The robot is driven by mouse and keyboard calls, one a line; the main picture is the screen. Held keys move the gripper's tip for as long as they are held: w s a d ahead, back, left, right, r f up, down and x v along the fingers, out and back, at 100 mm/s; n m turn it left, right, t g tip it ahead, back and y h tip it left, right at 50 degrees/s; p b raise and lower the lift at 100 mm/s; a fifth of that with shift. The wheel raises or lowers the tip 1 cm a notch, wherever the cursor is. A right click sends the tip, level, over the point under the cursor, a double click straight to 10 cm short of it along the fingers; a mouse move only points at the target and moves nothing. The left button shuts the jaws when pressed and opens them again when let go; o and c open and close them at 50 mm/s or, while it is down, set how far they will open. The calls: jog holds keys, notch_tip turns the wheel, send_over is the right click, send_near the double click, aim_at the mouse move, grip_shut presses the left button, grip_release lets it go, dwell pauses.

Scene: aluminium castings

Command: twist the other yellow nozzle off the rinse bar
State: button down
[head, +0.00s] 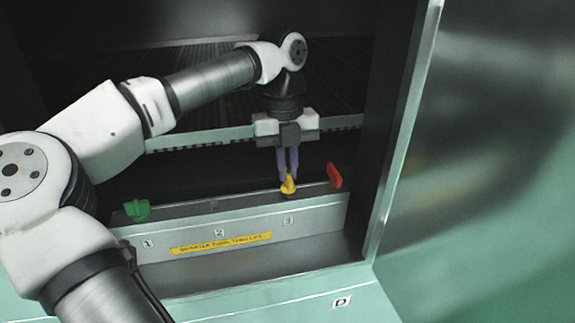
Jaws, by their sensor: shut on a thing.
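One yellow nozzle (289,186) stands on the rinse bar (262,218), above the label 3. My gripper (288,172) comes straight down from above and is shut on the upper part of this nozzle. The fingers hide part of its top. The nozzle's base appears to be at the bar; I cannot tell whether it is still seated. No other yellow nozzle shows in this view. The bar carries labels 1, 2 and 3 and a yellow printed strip (221,243).
A green piece (136,210) sits at the bar's left end and a red piece (334,176) stands close to the right of my gripper. A metal door edge (405,130) bounds the opening on the right. A slotted rail (200,138) runs behind the bar.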

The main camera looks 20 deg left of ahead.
jog(key=shift+s+a+r, duration=0.15)
jog(key=shift+s+a, duration=0.05)
jog(key=shift+a, duration=0.1)
